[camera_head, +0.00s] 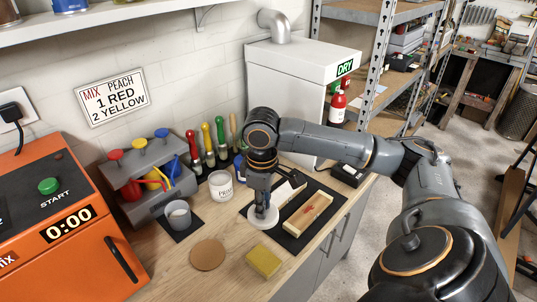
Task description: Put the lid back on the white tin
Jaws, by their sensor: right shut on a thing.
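The white tin (222,188), with dark lettering on its side, stands upright on the wooden bench near the middle. I cannot clearly make out the inside of its top. My right gripper (262,207) points down, to the right of and nearer than the tin. It is shut on a round white disc, which looks like the lid (258,221), at the left edge of a black mat (330,212). The fingers hide part of the lid, and I cannot tell whether it touches the mat. My left gripper is not in view.
A grey cup (178,214) stands on a small dark mat left of the tin. A brown disc (208,255) and a yellow sponge-like block (263,262) lie in front. Colored-handled brushes (208,142) stand behind the tin.

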